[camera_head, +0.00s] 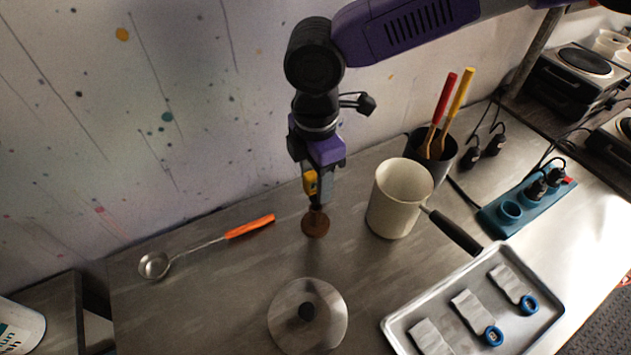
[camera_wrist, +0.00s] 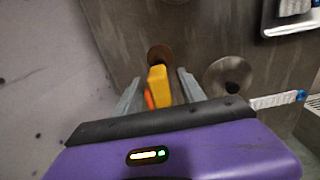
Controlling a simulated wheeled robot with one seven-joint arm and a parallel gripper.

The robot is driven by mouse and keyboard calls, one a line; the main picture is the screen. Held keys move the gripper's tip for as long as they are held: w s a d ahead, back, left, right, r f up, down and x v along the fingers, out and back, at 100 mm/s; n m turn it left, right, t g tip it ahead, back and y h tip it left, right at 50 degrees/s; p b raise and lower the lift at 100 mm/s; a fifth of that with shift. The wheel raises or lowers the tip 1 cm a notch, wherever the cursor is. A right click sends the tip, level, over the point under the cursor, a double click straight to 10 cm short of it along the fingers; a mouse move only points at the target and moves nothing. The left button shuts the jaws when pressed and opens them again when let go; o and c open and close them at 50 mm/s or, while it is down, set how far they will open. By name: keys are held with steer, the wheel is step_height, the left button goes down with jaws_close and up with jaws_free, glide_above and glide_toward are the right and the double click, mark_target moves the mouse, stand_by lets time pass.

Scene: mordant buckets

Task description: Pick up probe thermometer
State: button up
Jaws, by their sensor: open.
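The probe thermometer appears to be the yellow upright piece (camera_head: 310,182) above a round brown base (camera_head: 315,223) on the grey table. In the wrist view the yellow piece (camera_wrist: 158,86) is between my two fingers, with the brown disc (camera_wrist: 160,55) beyond it. My gripper (camera_head: 318,192) points down over the base, and its fingers (camera_wrist: 159,78) are spread to either side of the yellow piece. I see gaps between it and the fingers. The thermometer's lower part is hard to make out.
A cream pot (camera_head: 398,200) stands close on the right, its dark handle toward the tray (camera_head: 393,327). A ladle (camera_head: 250,227) lies left, a round lid (camera_head: 330,325) in front. A dark utensil holder (camera_head: 441,165) and teal power strip (camera_head: 525,205) are farther right. The wall is behind.

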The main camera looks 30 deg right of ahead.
jaws_close()
stand_by(0.4)
step_height(320, 180, up, 20)
steer(key=b, duration=0.1)
stand_by(0.6)
steer(key=shift+r+p, duration=0.1)
steer(key=shift+p, duration=0.4)
